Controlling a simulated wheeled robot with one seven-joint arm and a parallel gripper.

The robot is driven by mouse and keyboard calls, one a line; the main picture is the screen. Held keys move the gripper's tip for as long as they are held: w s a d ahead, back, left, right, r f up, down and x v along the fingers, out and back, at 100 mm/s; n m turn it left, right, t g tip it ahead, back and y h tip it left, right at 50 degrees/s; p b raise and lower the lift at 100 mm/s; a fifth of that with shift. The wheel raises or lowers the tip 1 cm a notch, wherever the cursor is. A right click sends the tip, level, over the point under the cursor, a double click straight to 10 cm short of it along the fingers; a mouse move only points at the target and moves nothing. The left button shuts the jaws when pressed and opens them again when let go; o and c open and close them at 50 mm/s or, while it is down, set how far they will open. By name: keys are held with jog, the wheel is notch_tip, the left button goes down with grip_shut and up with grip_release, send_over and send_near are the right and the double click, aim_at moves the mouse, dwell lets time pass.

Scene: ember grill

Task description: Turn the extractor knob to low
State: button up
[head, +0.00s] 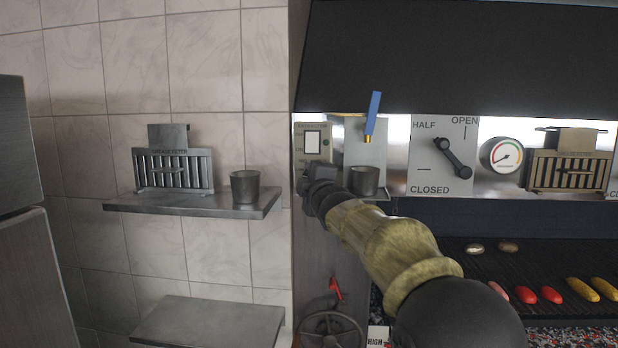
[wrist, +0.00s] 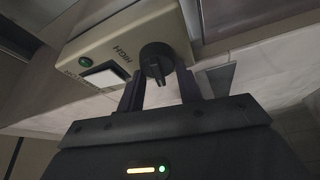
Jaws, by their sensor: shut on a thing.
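The extractor box (head: 313,131) is a cream panel on the wall left of the grill hood, with a pale rectangular switch and a small green light. In the wrist view the box (wrist: 110,40) shows at an angle, with a HIGH label beside the round black knob (wrist: 157,58). The knob's raised grip ridge points down in that view, towards my gripper (wrist: 159,85). My gripper's fingers are on either side of the knob and shut on it. In the head view my gripper (head: 305,182) is at the lower part of the box, and the knob is hidden behind it.
A blue-handled tap (head: 373,112) and a metal cup (head: 364,180) are just right of my gripper. A HALF/OPEN/CLOSED lever plate (head: 425,165) and a gauge (head: 502,155) are further right. A wall shelf (head: 200,203) is to the left. Food lies on the grill (head: 470,275) below.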

jog(key=shift+f+n+g+p, duration=0.15)
jog(key=shift+n+g+p, duration=0.3)
jog(key=shift+n, duration=0.65)
jog(key=o, duration=1)
jog(key=b+v, duration=0.4)
jog(key=v, duration=1.3)
jog(key=shift+s, duration=0.15)
jog(key=shift+f, duration=0.1)
